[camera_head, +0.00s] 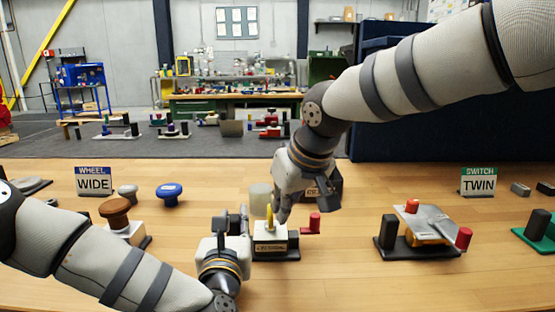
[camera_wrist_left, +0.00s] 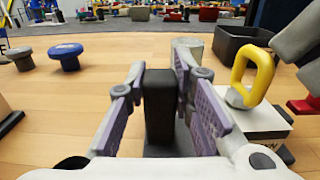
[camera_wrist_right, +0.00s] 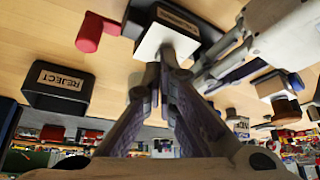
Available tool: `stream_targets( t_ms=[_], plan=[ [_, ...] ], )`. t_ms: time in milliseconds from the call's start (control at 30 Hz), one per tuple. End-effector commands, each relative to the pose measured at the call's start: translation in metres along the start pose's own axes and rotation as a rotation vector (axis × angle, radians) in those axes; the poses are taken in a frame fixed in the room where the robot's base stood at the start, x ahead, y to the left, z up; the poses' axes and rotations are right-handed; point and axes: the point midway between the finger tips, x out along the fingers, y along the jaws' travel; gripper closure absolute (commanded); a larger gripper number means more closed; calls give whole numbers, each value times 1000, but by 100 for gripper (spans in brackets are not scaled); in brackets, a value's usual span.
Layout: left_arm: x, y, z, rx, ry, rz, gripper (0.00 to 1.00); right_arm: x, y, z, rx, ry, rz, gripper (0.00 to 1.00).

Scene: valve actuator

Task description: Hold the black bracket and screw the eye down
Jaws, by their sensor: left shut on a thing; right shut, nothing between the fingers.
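The yellow eye (camera_head: 269,217) stands upright on a small white block with a dark base (camera_head: 275,255); it also shows in the left wrist view (camera_wrist_left: 252,72), with a grey collar under it. The black bracket (camera_wrist_left: 160,105) is an upright dark post beside the block. My left gripper (camera_head: 233,222) is shut on the bracket, one finger on each side. My right gripper (camera_head: 281,212) is shut and empty, its fingertips (camera_wrist_right: 168,60) just right of the eye in the head view, above the block. The eye is not visible in the right wrist view; contact with it cannot be told.
A dark REJECT bin (camera_wrist_right: 60,88) stands behind the block. A red-capped part (camera_head: 312,223) lies right of it. A pale cylinder (camera_head: 260,195) stands behind. A brown knob (camera_head: 115,212) is at left, a plated fixture (camera_head: 420,225) at right. Table between is clear.

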Motion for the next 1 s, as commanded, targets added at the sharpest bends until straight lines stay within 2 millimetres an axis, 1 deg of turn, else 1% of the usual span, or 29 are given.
stream_targets(
  t_ms=[33,533,1000],
  plan=[
    [0,0,-4,2,9,-1,100,2,-2,1,-1,-3,0,100],
    [0,0,-4,2,9,-1,100,3,-15,0,0,-3,-2,100],
    [-1,-1,-4,1,8,-5,100,4,-18,0,-1,-3,-4,100]
  ],
)
